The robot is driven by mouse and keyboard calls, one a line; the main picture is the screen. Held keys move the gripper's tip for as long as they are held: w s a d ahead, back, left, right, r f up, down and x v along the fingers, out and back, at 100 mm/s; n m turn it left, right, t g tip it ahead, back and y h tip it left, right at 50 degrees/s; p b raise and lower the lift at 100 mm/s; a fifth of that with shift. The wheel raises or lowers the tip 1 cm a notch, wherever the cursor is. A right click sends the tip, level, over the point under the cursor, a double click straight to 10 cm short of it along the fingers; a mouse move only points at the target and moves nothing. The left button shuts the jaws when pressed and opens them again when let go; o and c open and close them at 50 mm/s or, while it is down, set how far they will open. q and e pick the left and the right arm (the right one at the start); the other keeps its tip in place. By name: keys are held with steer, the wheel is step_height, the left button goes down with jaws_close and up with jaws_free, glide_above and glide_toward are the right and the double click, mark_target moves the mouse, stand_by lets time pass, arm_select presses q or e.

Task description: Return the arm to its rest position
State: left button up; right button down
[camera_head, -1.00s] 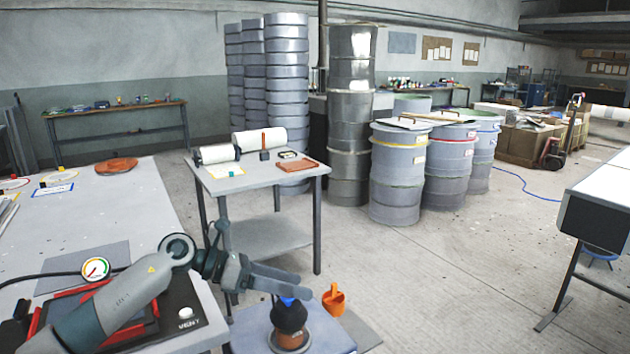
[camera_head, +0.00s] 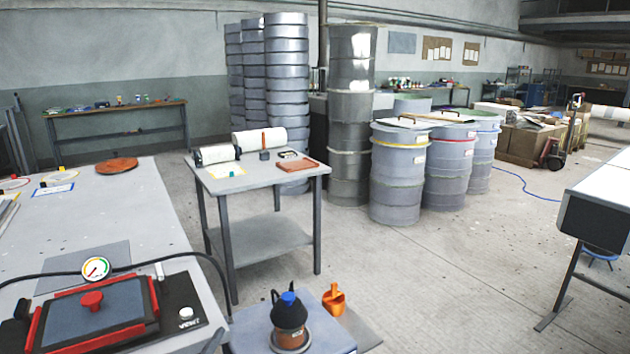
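Neither of my grippers is in view in the head view, and no arm reaches over the benches. A dark brown bottle with a blue cap (camera_head: 289,315) stands upright in a grey ring on a low blue-grey stand (camera_head: 335,336) at the bottom centre. An orange cup-like holder (camera_head: 334,299) stands just right of it. A mould press with a red frame and red knob (camera_head: 92,302) sits on the left bench (camera_head: 110,212). Its round dial gauge (camera_head: 96,268) and a panel marked VENT (camera_head: 182,310) are uncovered.
A small grey table (camera_head: 255,181) with white rolls stands in the middle. Steel drums (camera_head: 397,185) and stacked drums (camera_head: 350,120) stand behind it. A white bench (camera_head: 600,195) is at the right edge. The floor (camera_head: 450,270) between is clear.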

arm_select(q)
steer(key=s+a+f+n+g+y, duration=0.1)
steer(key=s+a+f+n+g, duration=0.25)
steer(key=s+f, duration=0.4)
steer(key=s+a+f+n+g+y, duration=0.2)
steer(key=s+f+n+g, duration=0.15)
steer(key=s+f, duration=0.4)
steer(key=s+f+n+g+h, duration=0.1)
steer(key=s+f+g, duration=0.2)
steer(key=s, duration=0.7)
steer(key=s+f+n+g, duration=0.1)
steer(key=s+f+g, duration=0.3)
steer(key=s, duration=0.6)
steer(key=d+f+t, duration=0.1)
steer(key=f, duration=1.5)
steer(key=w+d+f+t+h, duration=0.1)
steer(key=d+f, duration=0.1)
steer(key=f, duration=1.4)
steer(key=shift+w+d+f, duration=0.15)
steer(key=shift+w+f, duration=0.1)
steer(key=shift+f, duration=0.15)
